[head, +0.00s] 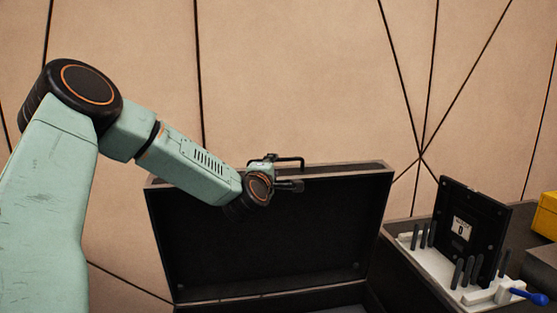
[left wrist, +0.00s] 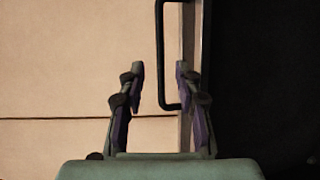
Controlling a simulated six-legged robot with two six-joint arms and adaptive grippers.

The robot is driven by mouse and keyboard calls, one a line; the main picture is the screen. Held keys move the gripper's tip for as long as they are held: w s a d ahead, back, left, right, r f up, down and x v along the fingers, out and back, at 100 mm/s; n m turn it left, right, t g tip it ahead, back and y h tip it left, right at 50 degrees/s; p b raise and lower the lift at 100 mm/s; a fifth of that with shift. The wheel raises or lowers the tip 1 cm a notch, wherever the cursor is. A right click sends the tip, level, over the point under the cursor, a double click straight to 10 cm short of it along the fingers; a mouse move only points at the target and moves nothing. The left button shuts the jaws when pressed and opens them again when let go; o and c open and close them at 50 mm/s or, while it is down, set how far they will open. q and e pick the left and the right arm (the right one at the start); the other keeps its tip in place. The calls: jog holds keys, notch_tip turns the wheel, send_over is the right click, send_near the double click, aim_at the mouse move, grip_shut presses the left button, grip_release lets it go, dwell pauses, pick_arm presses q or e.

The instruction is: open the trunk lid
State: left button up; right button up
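The trunk lid (head: 265,245) stands raised, about upright, with its dark inner face toward me in the head view. A black handle (head: 291,158) sticks up from the lid's top edge. My left gripper (head: 280,173) is at that edge beside the handle. In the left wrist view the fingers of my left gripper (left wrist: 160,70) are apart, with the bar of the handle (left wrist: 159,50) showing between them. I see no firm grip on the handle. The dark lid (left wrist: 255,80) fills the right of that view. The trunk's lower part is mostly cut off. My right gripper is not in view.
A dark surface at the right holds a white rack (head: 425,262) with several dark pegs, an upright black panel (head: 472,225) and a blue-handled tool (head: 528,297). A yellow box (head: 546,214) is at the right edge. A tan panelled wall (head: 300,80) stands behind the lid.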

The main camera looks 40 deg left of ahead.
aim_at(277, 161)
pick_arm(q)
jog(key=b+x, duration=0.1)
jog(key=x, duration=0.5)
jog(key=shift+w+a+f, duration=0.1)
jog(key=shift+w+a, duration=0.3)
jog(key=shift+a, duration=0.15)
jog(key=shift+w+d, duration=0.1)
grip_shut()
dwell(0.4)
